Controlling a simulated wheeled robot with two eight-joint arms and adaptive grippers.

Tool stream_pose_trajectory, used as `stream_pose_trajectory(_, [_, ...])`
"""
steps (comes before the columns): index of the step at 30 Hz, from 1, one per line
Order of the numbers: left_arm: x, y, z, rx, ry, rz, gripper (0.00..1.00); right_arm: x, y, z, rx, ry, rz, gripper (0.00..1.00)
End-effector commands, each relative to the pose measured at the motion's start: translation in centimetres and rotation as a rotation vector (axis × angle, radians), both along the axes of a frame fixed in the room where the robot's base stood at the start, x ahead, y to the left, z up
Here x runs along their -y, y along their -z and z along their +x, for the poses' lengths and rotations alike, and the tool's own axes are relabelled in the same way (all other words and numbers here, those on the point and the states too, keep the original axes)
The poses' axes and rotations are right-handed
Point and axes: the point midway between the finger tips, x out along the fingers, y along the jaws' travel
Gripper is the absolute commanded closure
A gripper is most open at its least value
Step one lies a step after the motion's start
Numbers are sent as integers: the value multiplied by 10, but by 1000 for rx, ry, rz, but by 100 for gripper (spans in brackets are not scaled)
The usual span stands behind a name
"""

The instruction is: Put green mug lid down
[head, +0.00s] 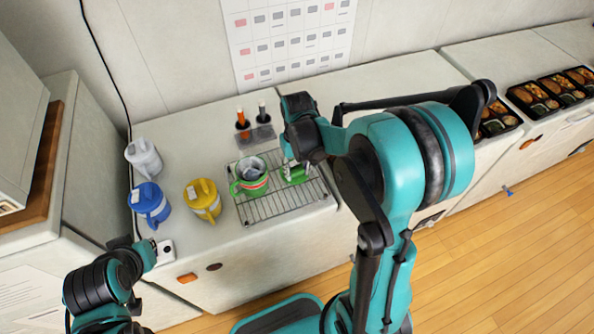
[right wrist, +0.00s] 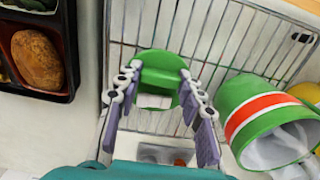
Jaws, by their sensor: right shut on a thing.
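The green mug lid (head: 297,175) is at the right part of the wire rack (head: 262,213). My right gripper (head: 289,165) is shut on it from above; in the right wrist view its fingers (right wrist: 155,85) lie on both sides of the lid (right wrist: 160,62). I cannot tell whether the lid touches the rack. The green mug (head: 250,186), with a red and white band, stands open on the rack to the left; it shows at the right of the right wrist view (right wrist: 247,108). My left arm is low at the left; its finger state is unclear.
Yellow (head: 202,200), blue (head: 150,203) and white (head: 143,158) lidded mugs stand left of the rack. A grey holder (head: 256,137) with orange and dark-handled items stands behind it. Bento trays (head: 552,92) lie at the far right.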

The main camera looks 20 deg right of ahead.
Motion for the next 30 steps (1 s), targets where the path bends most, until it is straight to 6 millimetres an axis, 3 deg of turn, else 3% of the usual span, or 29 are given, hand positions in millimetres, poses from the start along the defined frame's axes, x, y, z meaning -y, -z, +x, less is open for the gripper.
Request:
stream_pose_trajectory(9, [0,3,0,0,0,0,100,0,3,0,0,0,0,100])
stream_pose_trajectory(10, [0,2,0,0,0,0,100,0,2,0,0,0,0,57])
stream_pose_trajectory(12, [0,2,0,0,0,0,100,0,2,0,0,0,0,42])
stream_pose_trajectory(23, [0,-2,0,0,0,0,100,0,-3,0,0,0,0,42])
stream_pose_trajectory(30, [0,-17,0,0,0,0,100,0,-45,0,0,0,0,42])
